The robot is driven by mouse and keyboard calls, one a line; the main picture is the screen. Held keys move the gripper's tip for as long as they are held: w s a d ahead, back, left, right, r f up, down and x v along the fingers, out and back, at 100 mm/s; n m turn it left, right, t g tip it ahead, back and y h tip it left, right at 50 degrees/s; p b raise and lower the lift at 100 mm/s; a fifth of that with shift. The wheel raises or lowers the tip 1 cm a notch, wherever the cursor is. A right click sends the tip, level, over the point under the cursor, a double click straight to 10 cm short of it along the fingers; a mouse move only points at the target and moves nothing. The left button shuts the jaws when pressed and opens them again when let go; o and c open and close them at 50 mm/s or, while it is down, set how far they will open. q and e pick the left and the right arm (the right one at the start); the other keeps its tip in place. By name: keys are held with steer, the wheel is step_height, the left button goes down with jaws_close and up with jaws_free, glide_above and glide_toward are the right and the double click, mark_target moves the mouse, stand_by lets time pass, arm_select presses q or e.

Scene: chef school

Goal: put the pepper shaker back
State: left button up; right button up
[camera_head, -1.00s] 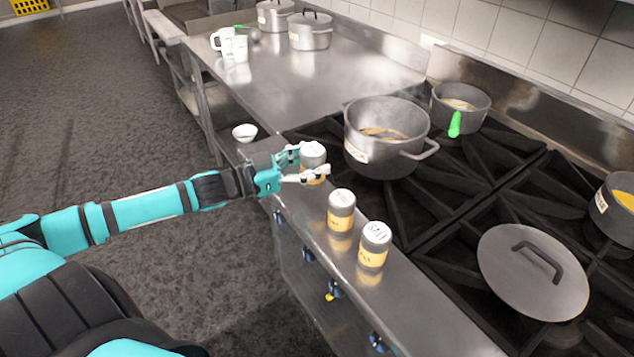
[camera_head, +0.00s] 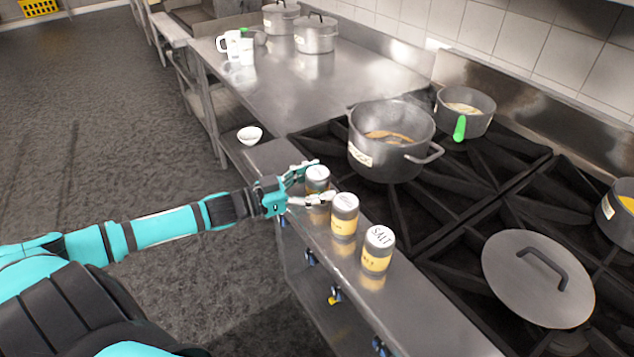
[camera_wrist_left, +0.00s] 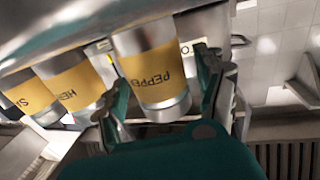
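The pepper shaker (camera_head: 317,180), a grey-topped cylinder with a yellow label, stands upright on the steel front ledge (camera_head: 440,325) of the stove. It is the farthest of three shakers in a row. My left gripper (camera_head: 326,181) is around it from the left, fingers spread on either side. In the left wrist view, the pepper shaker (camera_wrist_left: 158,75) shows its label upside down between the fingers (camera_wrist_left: 165,95), with small gaps beside it. A second shaker (camera_head: 344,215) and the salt shaker (camera_head: 378,250) stand nearer. My right gripper is not in view.
A large pot (camera_head: 390,140) and a smaller pot with a green-handled utensil (camera_head: 465,112) sit on the burners. A lid (camera_head: 537,278) lies at the right. A small white bowl (camera_head: 249,135) is beyond the gripper. The steel counter (camera_head: 320,75) is mostly clear.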

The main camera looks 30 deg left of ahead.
arm_select(q)
steer(key=shift+r, duration=0.15)
steer(key=shift+s+a, duration=0.25)
steer(key=shift+s, duration=0.15)
steer(key=p+v, duration=0.2)
steer(key=v, duration=0.9)
steer(key=s+a+f+n+y, duration=0.2)
steer(key=s+a+f+y, duration=0.15)
steer(key=a+f, duration=0.45)
steer(key=s+a+f+n+y, duration=0.25)
steer(key=a+f+y, duration=0.2)
steer(key=f, duration=0.75)
steer(key=s+d+f+n+g+y, duration=0.1)
steer(key=s+f+n+g+y, duration=0.35)
steer(key=f, duration=1.05)
steer(key=s+d+f+m+g, duration=0.35)
steer(key=s+d+f, duration=0.45)
steer(key=s+f, duration=0.4)
steer(key=s+d+f+g, duration=0.2)
steer(key=s+d+f, duration=0.1)
steer(key=d, duration=0.3)
steer(key=s+d+f+m+g+h, duration=0.1)
steer(key=s+d+f+g, duration=0.1)
steer(key=s+d, duration=0.3)
steer(key=s+d+f+g+h, duration=0.1)
steer(key=s+d+f, duration=0.3)
steer(key=d, duration=0.4)
steer(key=shift+f+g, duration=0.35)
steer(key=shift+g, duration=0.15)
